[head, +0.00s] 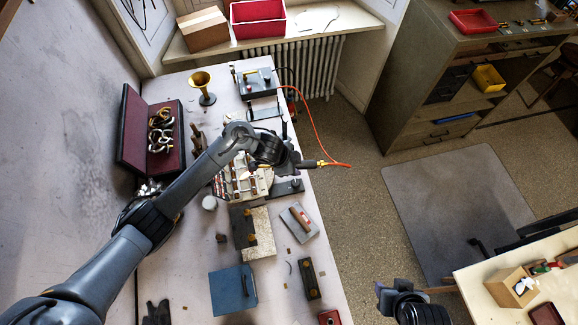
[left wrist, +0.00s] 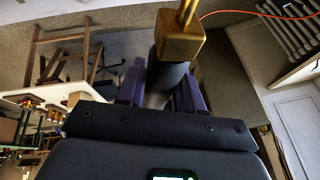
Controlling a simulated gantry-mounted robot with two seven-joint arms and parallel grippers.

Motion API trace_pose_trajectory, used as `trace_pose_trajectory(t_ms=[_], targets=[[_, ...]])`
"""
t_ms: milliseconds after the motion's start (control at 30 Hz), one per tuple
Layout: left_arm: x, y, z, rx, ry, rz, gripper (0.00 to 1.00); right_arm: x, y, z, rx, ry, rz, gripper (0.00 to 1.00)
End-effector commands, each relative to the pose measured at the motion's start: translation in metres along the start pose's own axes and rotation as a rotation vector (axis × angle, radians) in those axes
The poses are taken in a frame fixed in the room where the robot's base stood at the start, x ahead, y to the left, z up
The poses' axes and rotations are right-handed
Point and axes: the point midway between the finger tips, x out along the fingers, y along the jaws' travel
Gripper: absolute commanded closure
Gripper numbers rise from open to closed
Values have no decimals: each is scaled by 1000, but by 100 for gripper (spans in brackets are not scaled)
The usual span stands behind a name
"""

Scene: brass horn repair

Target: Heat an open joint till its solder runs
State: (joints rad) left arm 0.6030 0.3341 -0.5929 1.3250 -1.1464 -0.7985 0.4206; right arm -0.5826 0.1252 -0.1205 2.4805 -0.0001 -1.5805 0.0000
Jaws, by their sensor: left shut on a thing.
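My left gripper (head: 298,164) is shut on a dark torch handle (head: 309,164) above the bench's right edge. The torch's brass fitting (head: 322,163) sticks out to the right and meets an orange hose (head: 312,122). In the left wrist view the dark handle (left wrist: 158,80) lies between the fingers, with a brass block (left wrist: 180,36) at its end. A pale work block (head: 257,187) with brass-coloured parts sits below my left wrist, which partly hides it. The joint and its solder are too small to make out. My right gripper (head: 381,289) shows partly at the bottom; its jaws are unclear.
A grey box (head: 257,84) stands at the bench's back, beside a brass bell (head: 201,82). An open dark case (head: 128,135) holds brass rings at the left. Open floor (head: 350,230) separates the bench from the right-hand table (head: 490,290).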

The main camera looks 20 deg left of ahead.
Motion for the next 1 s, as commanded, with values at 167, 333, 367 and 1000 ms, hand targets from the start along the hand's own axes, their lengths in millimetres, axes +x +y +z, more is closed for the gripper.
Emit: trace_pose_trajectory(t_ms=[167,333,367,1000], targets=[[0,-1,-3,3,1,-1,94,-1,1,-1,-1,2,2,57],[7,1,3,4,0,0,94,7,0,1,-1,3,1,57],[8,1,4,4,0,0,94,9,0,1,0,4,1,57],[67,16,58,4,0,0,94,84,-5,24,9,5,-5,57]])
